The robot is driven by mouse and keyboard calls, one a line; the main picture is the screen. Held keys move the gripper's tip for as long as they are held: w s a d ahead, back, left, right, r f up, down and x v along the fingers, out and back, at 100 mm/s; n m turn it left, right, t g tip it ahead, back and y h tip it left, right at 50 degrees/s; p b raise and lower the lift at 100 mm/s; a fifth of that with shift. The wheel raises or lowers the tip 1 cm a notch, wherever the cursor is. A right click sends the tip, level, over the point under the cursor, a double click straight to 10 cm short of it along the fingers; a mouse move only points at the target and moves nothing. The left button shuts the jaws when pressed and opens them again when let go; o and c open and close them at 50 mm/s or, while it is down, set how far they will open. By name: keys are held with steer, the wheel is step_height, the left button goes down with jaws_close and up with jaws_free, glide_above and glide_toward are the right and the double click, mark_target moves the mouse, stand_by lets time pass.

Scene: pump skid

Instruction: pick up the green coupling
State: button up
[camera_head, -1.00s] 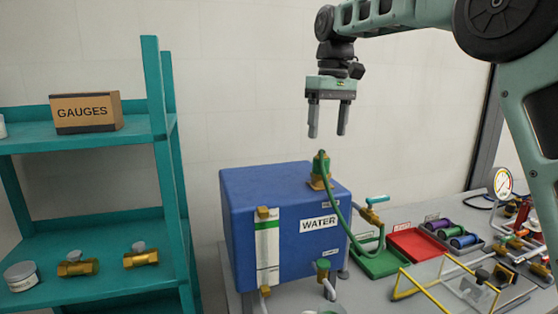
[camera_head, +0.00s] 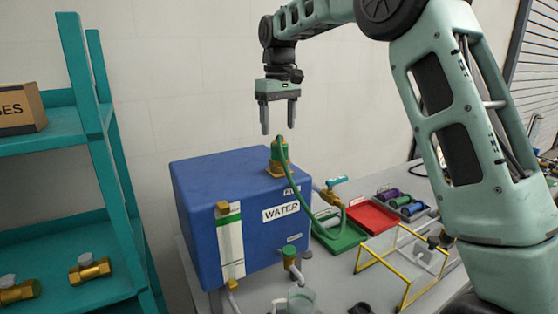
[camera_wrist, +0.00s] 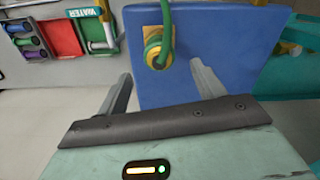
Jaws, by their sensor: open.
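The green coupling (camera_head: 279,151) stands upright in a brass fitting on top of the blue water tank (camera_head: 193,190), with a green hose running from it. In the wrist view the coupling (camera_wrist: 155,54) shows between and beyond the fingers, joined to the hose (camera_wrist: 166,20). My gripper (camera_head: 278,130) is open, fingers pointing down, just above the coupling in the head view. The fingers also show in the wrist view (camera_wrist: 161,72), with nothing between them. I cannot tell how far apart gripper and coupling are in depth.
A green tray (camera_head: 345,240) and a red tray (camera_head: 373,218) lie right of the tank, beside a bin of coloured spools (camera_head: 403,203). A yellow-framed guard (camera_head: 378,265) stands in front. A teal shelf (camera_head: 110,180) is at left. The wall side above the tank is clear.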

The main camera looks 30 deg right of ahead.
mark_target(280, 143)
steer(key=shift+s+f+p, duration=0.2)
steer(key=shift+f+p, duration=1.25)
steer(key=shift+f, duration=2.05)
steer(key=c, duration=1.2)
step_height(280, 143, up, 10)
steer(key=b, duration=0.3)
